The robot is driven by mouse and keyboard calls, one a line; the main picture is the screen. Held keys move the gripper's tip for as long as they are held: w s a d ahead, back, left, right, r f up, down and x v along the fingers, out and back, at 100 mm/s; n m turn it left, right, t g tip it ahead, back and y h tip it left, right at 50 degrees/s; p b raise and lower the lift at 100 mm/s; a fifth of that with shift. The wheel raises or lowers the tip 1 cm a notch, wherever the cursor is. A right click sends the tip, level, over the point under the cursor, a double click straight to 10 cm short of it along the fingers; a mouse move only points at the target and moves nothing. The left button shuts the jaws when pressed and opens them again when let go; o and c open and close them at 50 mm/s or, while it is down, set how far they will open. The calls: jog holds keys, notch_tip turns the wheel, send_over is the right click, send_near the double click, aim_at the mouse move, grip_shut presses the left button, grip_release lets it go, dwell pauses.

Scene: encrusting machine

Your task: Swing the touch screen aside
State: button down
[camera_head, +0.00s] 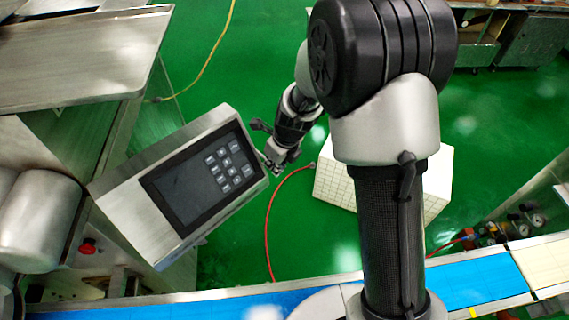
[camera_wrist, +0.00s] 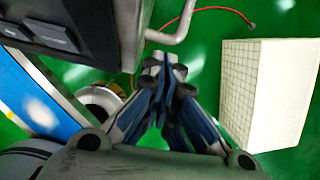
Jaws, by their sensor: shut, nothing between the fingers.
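The touch screen (camera_head: 190,178) is a dark panel with pale buttons in a steel box, tilted, left of centre in the head view. A grey bent pipe or handle (camera_wrist: 178,32) lies just beyond the fingertips.
A white gridded box (camera_head: 336,190) stands on the green floor behind my arm. A blue conveyor (camera_head: 470,283) runs along the bottom. Steel machine parts (camera_head: 40,215) and a red button (camera_head: 88,246) are at the left. A red cable (camera_head: 271,225) lies on the floor.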

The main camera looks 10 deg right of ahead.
jog(key=shift+w+a, duration=0.15)
jog(key=shift+a, duration=0.1)
jog(key=shift+w, duration=0.1)
jog(key=w+a+n+p, duration=0.1)
jog(key=w, duration=0.1)
jog(key=w+a+n+p, duration=0.1)
jog(key=w+n, duration=0.1)
jog(key=w+a+n, duration=0.1)
jog(key=w, duration=0.2)
jog(key=shift+a+r+g+y+p, duration=0.15)
jog(key=shift+a+g+y+p, duration=0.2)
jog(key=shift+g+y+p, duration=0.05)
jog(key=shift+w+a+f, duration=0.2)
jog(key=shift+w+a, duration=0.2)
jog(key=shift+a, duration=0.05)
jog(key=shift+s+d, duration=0.1)
